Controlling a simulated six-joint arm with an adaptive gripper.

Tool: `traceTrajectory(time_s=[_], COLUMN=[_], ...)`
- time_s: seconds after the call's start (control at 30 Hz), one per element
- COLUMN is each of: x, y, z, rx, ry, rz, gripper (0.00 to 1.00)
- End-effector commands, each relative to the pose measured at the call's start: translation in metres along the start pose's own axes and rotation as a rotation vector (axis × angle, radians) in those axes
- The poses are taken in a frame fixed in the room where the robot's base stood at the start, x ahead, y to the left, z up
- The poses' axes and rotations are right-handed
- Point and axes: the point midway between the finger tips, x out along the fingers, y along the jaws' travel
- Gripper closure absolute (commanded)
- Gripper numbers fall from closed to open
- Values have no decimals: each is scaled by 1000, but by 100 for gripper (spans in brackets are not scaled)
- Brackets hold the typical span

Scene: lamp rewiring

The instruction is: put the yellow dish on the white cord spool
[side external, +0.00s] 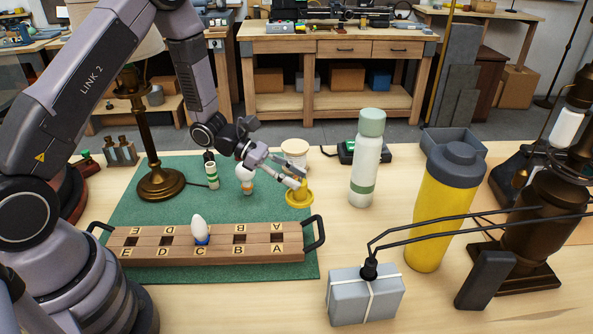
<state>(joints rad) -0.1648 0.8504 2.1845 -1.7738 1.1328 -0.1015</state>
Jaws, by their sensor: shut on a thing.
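The yellow dish (300,199) is at the right part of the green mat, just behind the wooden tray's right end. My gripper (298,184) reaches down to it from the upper left and is shut on it. I cannot tell whether the dish touches the mat or is slightly raised. A white spool-like thing with a pale top (295,147), likely the white cord spool, stands behind the gripper and dish. Its lower part is partly hidden by my gripper. The dish is apart from it, nearer the camera.
A lettered wooden tray (135,244) with dark handles holds a white egg-shaped thing (200,227). A brass lamp (160,184), a pale bottle (367,165), yellow flask (443,205) and grey box (350,299) stand around.

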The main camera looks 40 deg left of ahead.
Motion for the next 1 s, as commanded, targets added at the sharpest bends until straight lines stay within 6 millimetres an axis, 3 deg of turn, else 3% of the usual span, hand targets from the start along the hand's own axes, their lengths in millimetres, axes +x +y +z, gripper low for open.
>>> traceTrajectory(time_s=[0.1, 0.2, 0.33, 0.5, 0.67, 1.0], x=[-36, -70, -112, -146, -148, -110], y=[49, 84, 117, 138, 158, 238], z=[5, 7, 9, 10, 4, -28], rx=[-77, -150, -232, -299, -315, -316], ry=[12, 13, 3, -12, -15, -14], rz=[206, 372, 547, 677, 708, 705], gripper=[100, 100, 100, 100, 100, 100])
